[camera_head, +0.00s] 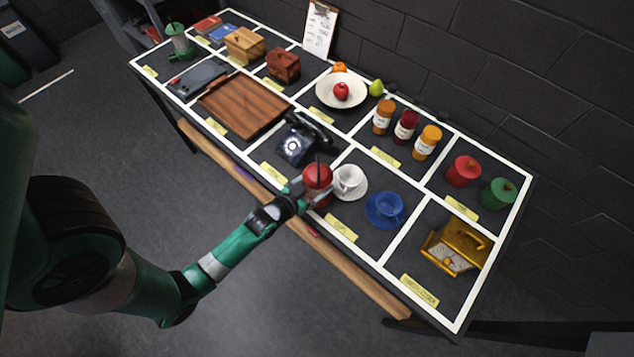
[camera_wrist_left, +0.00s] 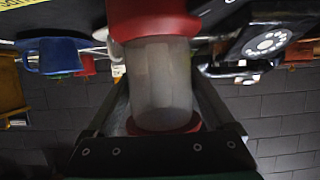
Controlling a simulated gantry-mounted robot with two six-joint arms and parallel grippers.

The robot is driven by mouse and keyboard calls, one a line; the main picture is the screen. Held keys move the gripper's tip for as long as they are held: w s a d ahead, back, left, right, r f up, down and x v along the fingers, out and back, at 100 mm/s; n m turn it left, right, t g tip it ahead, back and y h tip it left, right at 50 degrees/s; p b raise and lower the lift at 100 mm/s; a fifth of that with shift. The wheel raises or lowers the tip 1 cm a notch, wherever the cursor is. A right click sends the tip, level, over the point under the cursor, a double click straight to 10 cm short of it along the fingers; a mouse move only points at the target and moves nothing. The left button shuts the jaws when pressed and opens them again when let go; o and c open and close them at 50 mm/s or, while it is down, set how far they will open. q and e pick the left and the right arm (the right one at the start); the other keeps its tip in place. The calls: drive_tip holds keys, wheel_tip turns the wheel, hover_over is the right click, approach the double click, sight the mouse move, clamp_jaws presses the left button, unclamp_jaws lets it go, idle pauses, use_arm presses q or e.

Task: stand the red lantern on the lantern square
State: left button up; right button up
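The red lantern (camera_head: 318,176) is at the front of the table, beside the white cup and near the telephone. My left gripper (camera_head: 312,190) is around it. In the left wrist view the lantern's pale glass (camera_wrist_left: 162,80) fills the space between the two fingers, its red parts above and below. The fingers look closed on it; whether its bottom touches the table is unclear. A green lantern (camera_head: 178,42) stands in the far-left square, whose yellow label (camera_head: 150,72) is too small to read. My right gripper is not in view.
The white cup (camera_head: 348,180) is close right of the lantern, with the blue cup (camera_head: 386,208) beyond. The black telephone (camera_head: 298,142) is behind left. A wooden tray (camera_head: 245,106) and a dark flat object (camera_head: 197,78) lie between the telephone and the green lantern.

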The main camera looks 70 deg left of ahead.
use_arm(q)
drive_tip(key=shift+o, duration=0.6)
drive_tip(key=shift+r, duration=0.2)
drive_tip(key=p+v, duration=0.2)
drive_tip(key=v, duration=1)
